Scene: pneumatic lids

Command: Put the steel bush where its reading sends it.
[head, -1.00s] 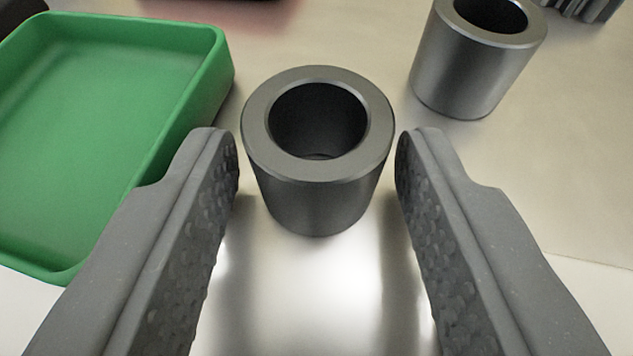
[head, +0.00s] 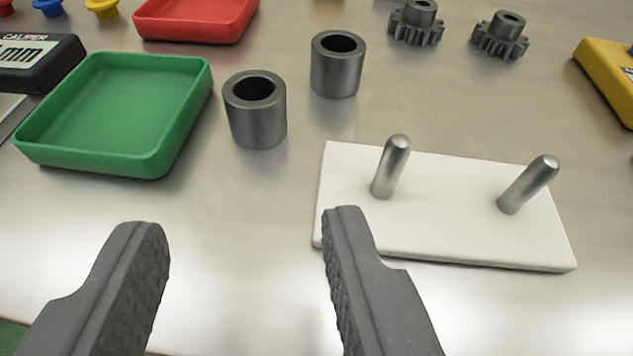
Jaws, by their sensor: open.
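Two dark steel bushes stand upright on the steel table in the head view. The nearer steel bush (head: 255,122) stands just right of the green tray, and the other bush (head: 336,75) is behind it to the right. My gripper (head: 245,225) is open and empty, in front of the nearer bush and apart from it. The green tray (head: 90,158) is empty, and the red tray (head: 195,27) at the back looks empty. The caliper (head: 40,62) is at the left edge, with only "mm" of its reading showing; the digits are cut off.
A white plate (head: 450,235) with two upright steel pins (head: 390,167) lies to the right, close to my right finger. Two gears (head: 416,24) stand at the back, and a yellow device (head: 610,75) is at the right edge. Small coloured parts (head: 102,9) are at the back left.

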